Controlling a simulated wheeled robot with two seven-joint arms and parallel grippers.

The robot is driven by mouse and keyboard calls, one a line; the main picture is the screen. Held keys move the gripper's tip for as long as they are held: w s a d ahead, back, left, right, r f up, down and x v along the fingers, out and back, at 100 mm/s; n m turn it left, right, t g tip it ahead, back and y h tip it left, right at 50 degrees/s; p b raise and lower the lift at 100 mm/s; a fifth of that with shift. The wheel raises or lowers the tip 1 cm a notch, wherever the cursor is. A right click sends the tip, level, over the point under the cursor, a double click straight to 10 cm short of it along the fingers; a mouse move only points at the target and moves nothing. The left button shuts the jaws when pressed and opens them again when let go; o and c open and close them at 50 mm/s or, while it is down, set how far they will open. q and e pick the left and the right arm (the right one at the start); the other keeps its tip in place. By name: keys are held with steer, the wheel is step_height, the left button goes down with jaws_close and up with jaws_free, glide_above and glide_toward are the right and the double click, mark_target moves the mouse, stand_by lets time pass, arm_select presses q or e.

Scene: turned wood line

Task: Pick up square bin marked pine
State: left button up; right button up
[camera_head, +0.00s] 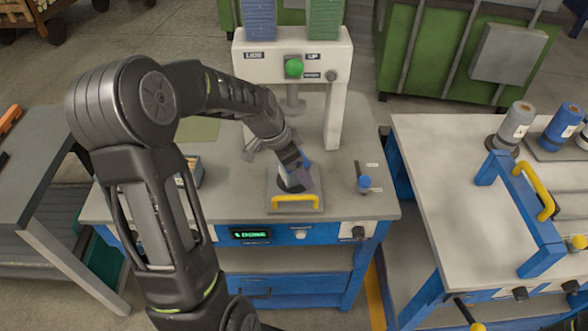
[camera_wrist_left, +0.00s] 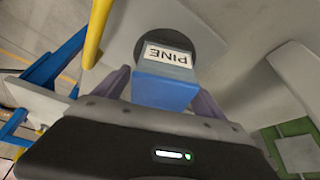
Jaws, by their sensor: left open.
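The square bin marked pine (camera_wrist_left: 165,88) is blue with a white label reading PINE, upside down in the left wrist view. A dark round shape shows behind its label. My left gripper (camera_head: 297,180) is over the grey plate (camera_head: 312,204) with the yellow handle (camera_head: 295,198) on the workbench. In the left wrist view, the open fingers of my left gripper (camera_wrist_left: 163,95) stand on either side of the bin. I cannot tell whether they touch it. In the head view my gripper hides most of the bin. My right gripper is not in view.
A white press frame (camera_head: 338,95) with a green button (camera_head: 293,67) stands behind the plate. A second bench (camera_head: 450,180) at right holds grey and blue cylinders. The bench top at front left is mostly clear.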

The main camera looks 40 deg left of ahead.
arm_select(q)
steer(key=shift+c, duration=0.3)
steer(key=c, duration=1.7)
steer(key=shift+r, duration=0.1)
steer(key=shift+r+b, duration=0.35)
steer(key=shift+r, duration=0.45)
steer(key=shift+b+v, duration=0.4)
steer(key=shift+v, duration=0.5)
steer(key=s+a+b, duration=0.1)
steer(key=s+a, duration=0.1)
steer(key=s, duration=0.2)
steer(key=s+a+b, duration=0.2)
steer(key=s+a, duration=0.1)
steer(key=s, duration=0.2)
steer(key=s+a+b, duration=0.2)
steer(key=s+a, duration=0.1)
steer(key=s, duration=0.1)
steer(key=shift+s+a, duration=0.1)
steer(key=shift+s, duration=0.3)
steer(key=shift+s+a, duration=0.3)
steer(key=shift+s, duration=0.3)
